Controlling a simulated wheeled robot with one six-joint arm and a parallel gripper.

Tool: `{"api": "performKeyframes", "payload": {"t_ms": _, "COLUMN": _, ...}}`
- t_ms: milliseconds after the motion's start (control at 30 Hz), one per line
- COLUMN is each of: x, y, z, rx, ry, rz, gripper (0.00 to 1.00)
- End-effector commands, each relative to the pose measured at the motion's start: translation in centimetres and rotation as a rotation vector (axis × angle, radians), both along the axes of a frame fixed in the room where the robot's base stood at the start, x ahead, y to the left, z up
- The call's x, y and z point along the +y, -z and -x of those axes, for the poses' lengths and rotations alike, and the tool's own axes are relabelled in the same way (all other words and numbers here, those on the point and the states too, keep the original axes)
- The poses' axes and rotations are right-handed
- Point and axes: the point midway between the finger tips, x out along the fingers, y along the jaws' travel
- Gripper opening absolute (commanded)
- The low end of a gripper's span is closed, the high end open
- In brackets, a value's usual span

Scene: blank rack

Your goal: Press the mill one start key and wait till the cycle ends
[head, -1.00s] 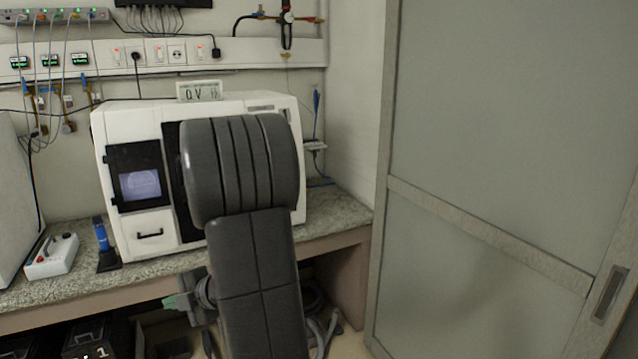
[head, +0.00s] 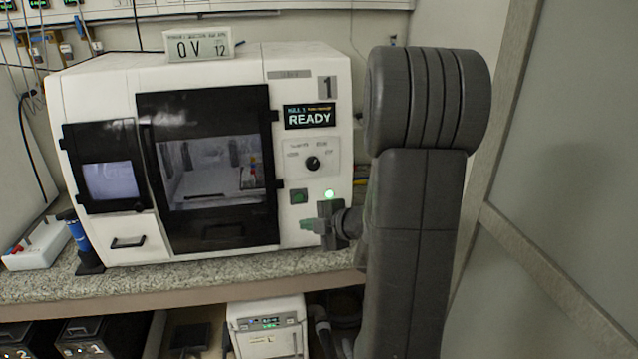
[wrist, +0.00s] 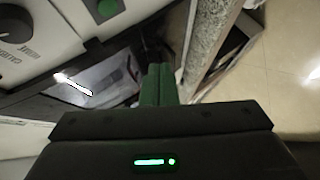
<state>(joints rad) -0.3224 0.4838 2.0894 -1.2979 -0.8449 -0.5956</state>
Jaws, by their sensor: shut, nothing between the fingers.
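Mill one (head: 315,75) is a white machine on the counter, marked 1, with a black-framed window door that is closed. Its display (head: 310,117) reads READY. A square green key (head: 299,197), which looks like the start key, sits on the panel below a black knob. It also shows at the top of the wrist view (wrist: 107,8). A lit green lamp (head: 329,194) is right of the key. My gripper (head: 306,226) is shut and empty, just below the key in the head view and apart from it in the wrist view (wrist: 160,72). Its green fingers lie together.
A black dial knob (head: 313,163) is above the key. A blue-handled tool (head: 80,240) and a white box (head: 36,243) stand at left. A frosted sliding door (head: 560,150) is close on the right.

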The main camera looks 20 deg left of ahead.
Motion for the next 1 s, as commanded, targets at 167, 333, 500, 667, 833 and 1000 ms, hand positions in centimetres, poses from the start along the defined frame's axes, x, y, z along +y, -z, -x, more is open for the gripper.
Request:
{"api": "performKeyframes", "payload": {"t_ms": 167, "x": 0.0, "y": 0.0, "z": 0.0, "rx": 0.0, "ry": 0.0, "rz": 0.0, "gripper": 0.0}}
{"api": "performKeyframes", "payload": {"t_ms": 333, "x": 0.0, "y": 0.0, "z": 0.0, "rx": 0.0, "ry": 0.0, "rz": 0.0, "gripper": 0.0}}
{"api": "performKeyframes", "payload": {"t_ms": 500, "x": 0.0, "y": 0.0, "z": 0.0, "rx": 0.0, "ry": 0.0, "rz": 0.0, "gripper": 0.0}}
{"api": "performKeyframes", "payload": {"t_ms": 667, "x": 0.3, "y": 0.0, "z": -0.6, "rx": 0.0, "ry": 0.0, "rz": 0.0, "gripper": 0.0}}
{"api": "performKeyframes", "payload": {"t_ms": 833, "x": 1.4, "y": 0.1, "z": -2.2, "rx": 0.0, "ry": 0.0, "rz": 0.001, "gripper": 0.0}}
{"api": "performKeyframes", "payload": {"t_ms": 1000, "x": 2.7, "y": 0.1, "z": -4.4, "rx": 0.0, "ry": -0.001, "rz": 0.0, "gripper": 0.0}}
